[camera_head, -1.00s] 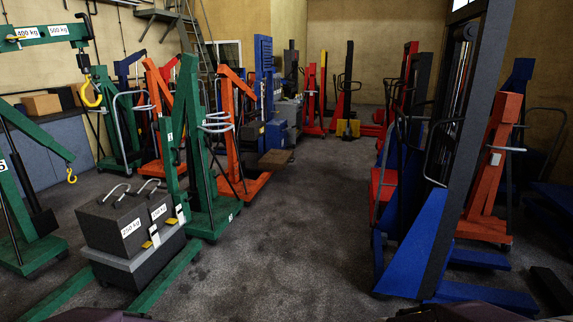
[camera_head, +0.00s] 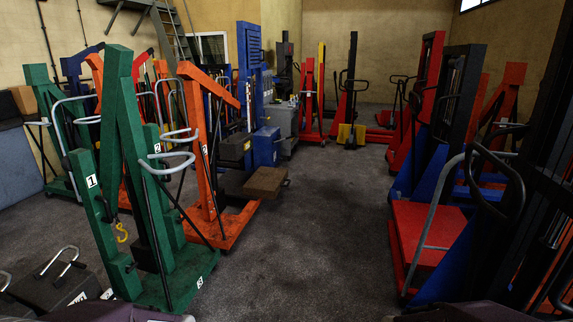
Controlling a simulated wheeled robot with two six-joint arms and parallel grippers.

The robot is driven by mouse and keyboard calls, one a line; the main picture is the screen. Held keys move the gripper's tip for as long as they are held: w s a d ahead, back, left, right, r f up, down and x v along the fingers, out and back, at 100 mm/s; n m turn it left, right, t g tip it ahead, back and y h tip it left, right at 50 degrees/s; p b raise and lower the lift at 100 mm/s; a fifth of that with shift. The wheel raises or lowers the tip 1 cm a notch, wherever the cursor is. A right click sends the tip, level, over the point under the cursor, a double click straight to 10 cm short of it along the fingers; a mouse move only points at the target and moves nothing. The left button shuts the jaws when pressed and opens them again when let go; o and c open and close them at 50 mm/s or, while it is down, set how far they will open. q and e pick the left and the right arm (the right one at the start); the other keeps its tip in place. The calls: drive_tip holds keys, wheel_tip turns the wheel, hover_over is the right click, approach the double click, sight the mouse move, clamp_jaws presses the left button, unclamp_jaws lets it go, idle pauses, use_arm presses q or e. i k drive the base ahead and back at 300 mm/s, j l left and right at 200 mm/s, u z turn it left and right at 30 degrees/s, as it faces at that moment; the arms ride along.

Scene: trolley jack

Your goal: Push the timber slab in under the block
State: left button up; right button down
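A brown, flat wooden piece (camera_head: 265,181) shows near the middle left, beside the orange hoist; it looks like a timber slab, but I cannot be sure it is the task's one. A dark grey block-like shape (camera_head: 234,148) shows behind the orange hoist, and I cannot tell whether it is the block. Dark weight blocks with metal handles (camera_head: 48,283) sit at the lower left, cut off by the frame. Neither gripper is in view; only dark parts of my own body show along the bottom edge.
A green hoist (camera_head: 125,180) stands close on the left, with an orange hoist (camera_head: 201,150) beyond it. A red platform trolley (camera_head: 432,232) and blue and black lifts stand on the right. A clear strip of grey floor (camera_head: 320,225) runs between the rows.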

sight(267, 181)
drive_tip(key=i, duration=3.75)
drive_tip(key=i+u, duration=0.15)
drive_tip(key=i, duration=0.35)
drive_tip(key=i+l+u, duration=0.1)
drive_tip(key=i, duration=0.4)
drive_tip(key=i+l+u, duration=0.15)
drive_tip(key=i, duration=0.35)
drive_tip(key=i+l+u, duration=0.15)
drive_tip(key=i, duration=0.3)
drive_tip(key=i+l+u, duration=0.1)
drive_tip(key=i+l, duration=0.25)
drive_tip(key=i, duration=0.15)
